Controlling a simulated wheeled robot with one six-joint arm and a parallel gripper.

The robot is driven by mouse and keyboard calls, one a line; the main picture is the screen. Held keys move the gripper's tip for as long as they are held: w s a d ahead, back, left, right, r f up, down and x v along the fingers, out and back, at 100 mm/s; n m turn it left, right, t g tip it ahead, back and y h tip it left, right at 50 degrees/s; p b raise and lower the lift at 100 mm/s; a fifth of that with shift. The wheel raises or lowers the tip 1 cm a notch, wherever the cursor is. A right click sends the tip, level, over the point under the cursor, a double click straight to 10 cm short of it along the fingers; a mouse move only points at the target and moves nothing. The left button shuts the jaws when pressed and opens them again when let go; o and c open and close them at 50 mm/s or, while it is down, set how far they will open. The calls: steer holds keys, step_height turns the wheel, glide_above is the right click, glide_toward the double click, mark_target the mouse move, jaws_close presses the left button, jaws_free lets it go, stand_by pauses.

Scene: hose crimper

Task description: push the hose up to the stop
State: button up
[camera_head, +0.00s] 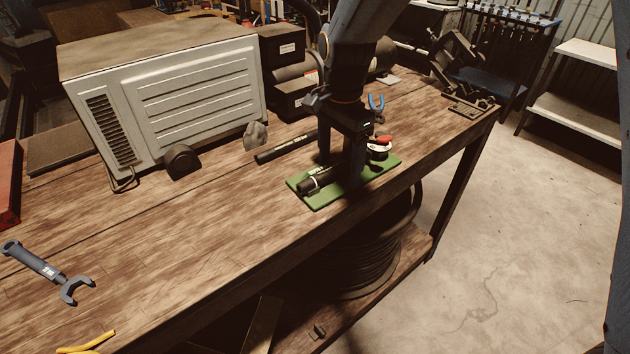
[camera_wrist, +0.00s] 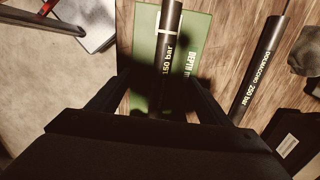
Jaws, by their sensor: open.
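A short black hose (camera_head: 313,183) with a pale band lies on the green plate (camera_head: 328,199) near the bench's front edge. In the wrist view the hose (camera_wrist: 171,42) carries the print "150 bar" and runs between the two fingers, over the green plate (camera_wrist: 144,58). My gripper (camera_head: 350,185) points down over the plate and hides part of the hose. In the wrist view my gripper (camera_wrist: 157,90) is open, its fingers apart on either side of the hose. I cannot tell the stop apart; the arm and shadow hide part of the plate.
A second black hose (camera_head: 286,147), marked "250 bar" in the wrist view (camera_wrist: 258,62), lies beside the plate. A white round object with a red part (camera_head: 380,149) stands behind my gripper. A wrench (camera_head: 48,272) lies at left. The bench between is clear.

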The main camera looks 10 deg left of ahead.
steer(key=shift+r, duration=0.15)
steer(key=shift+r+p, duration=3.95)
steer(key=shift+r, duration=0.45)
